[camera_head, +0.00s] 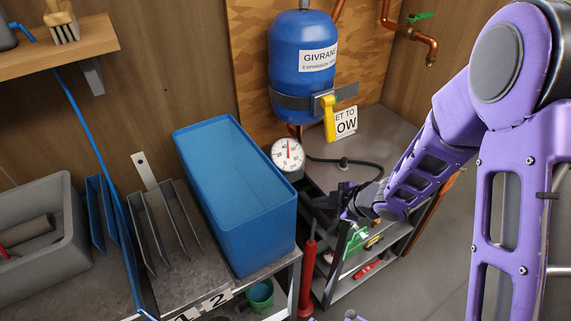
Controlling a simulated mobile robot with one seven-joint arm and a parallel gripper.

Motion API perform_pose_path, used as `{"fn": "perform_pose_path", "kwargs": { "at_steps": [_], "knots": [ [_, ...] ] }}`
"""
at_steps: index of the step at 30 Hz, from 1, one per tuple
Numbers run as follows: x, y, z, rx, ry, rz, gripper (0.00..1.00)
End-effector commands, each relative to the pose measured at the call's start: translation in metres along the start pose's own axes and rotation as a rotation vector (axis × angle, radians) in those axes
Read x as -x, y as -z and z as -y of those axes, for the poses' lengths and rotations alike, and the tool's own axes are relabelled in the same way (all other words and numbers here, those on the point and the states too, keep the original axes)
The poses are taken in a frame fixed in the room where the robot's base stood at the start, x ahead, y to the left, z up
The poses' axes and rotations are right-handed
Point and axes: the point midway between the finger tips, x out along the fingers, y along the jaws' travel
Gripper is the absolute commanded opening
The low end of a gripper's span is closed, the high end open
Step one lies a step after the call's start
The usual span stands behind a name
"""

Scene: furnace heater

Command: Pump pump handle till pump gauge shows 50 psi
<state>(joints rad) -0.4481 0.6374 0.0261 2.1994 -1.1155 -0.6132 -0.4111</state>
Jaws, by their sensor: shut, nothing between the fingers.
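I cannot clearly make out the pump handle; dark shapes near my gripper blend together there. A round white gauge (287,154) with a red needle sits below the blue tank. The needle points roughly straight up; the numbers are too small to read surely. My gripper (347,203) is shut and empty, right of and above the red cylinder, in front of a low shelf. Its fingertips are small and partly hidden.
A blue open bin (238,200) stands on the metal bench left of the cylinder. A low shelf unit (372,262) stands behind my gripper. A green bucket (260,296) sits under the bench.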

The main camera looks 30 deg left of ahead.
Motion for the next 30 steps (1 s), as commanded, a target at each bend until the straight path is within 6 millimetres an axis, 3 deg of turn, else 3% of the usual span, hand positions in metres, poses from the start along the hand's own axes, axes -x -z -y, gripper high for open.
{"fn": "perform_pose_path", "kwargs": {
  "at_steps": [30],
  "knots": [
    [-0.0092, -0.0072, 0.0073, -0.001, 0.002, 0.001, 0.00]
  ]
}}
